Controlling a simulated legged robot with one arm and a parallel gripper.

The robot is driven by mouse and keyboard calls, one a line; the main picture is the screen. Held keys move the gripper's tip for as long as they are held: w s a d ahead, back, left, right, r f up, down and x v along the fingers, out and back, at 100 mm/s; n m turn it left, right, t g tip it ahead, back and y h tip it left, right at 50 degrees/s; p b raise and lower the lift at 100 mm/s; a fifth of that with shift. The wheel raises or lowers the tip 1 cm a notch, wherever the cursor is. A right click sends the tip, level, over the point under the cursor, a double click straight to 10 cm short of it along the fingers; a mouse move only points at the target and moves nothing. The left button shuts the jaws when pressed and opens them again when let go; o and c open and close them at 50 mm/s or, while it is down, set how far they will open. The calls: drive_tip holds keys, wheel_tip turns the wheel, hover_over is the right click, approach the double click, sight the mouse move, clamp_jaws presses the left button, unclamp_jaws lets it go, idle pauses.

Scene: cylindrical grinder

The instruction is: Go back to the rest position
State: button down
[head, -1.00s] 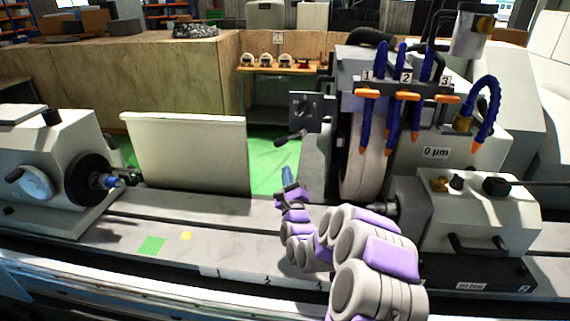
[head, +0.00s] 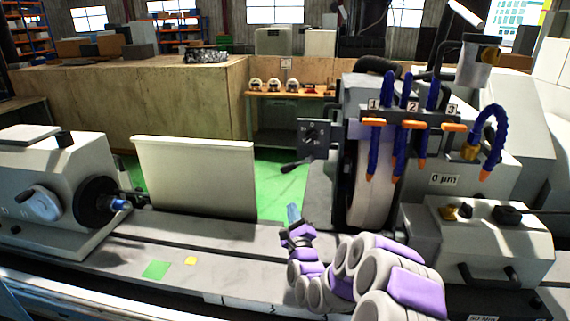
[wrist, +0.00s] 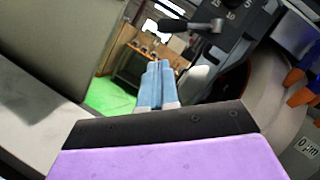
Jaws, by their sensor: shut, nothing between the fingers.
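My gripper (head: 293,214) is in front of the grinding wheel (head: 372,187), over the machine bed, with its blue fingers pointing up and away. In the wrist view the two blue fingers (wrist: 156,84) lie together, shut, with nothing between them. My purple and grey arm reaches in from the lower right of the head view. The gripper appears apart from the wheel and the white splash panel (head: 195,178).
The workhead (head: 52,190) stands at the left and the tailstock (head: 478,240) at the right. Blue coolant hoses (head: 400,150) with orange nozzles hang by the wheel. A black lever (head: 296,167) sticks out behind the gripper. The bed between panel and gripper is clear except flat green (head: 156,270) and yellow squares.

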drive_tip(key=s+d+n+g+h, duration=0.1)
drive_tip(key=s+d+n+g, duration=0.2)
drive_tip(key=s, duration=1.5)
drive_tip(key=s+d+n+g, duration=0.3)
drive_tip(key=s+n+g, duration=0.9)
drive_tip(key=s, duration=0.7)
drive_tip(key=s+d+r+n+g+h, duration=0.1)
drive_tip(key=s+d+n+g, duration=0.2)
drive_tip(key=s+n+g, duration=0.5)
drive_tip(key=s+n, duration=0.3)
drive_tip(key=s, duration=0.7)
drive_tip(key=shift+s+h, duration=0.15)
drive_tip(key=shift+h, duration=0.15)
drive_tip(key=c, duration=1.8)
unclamp_jaws()
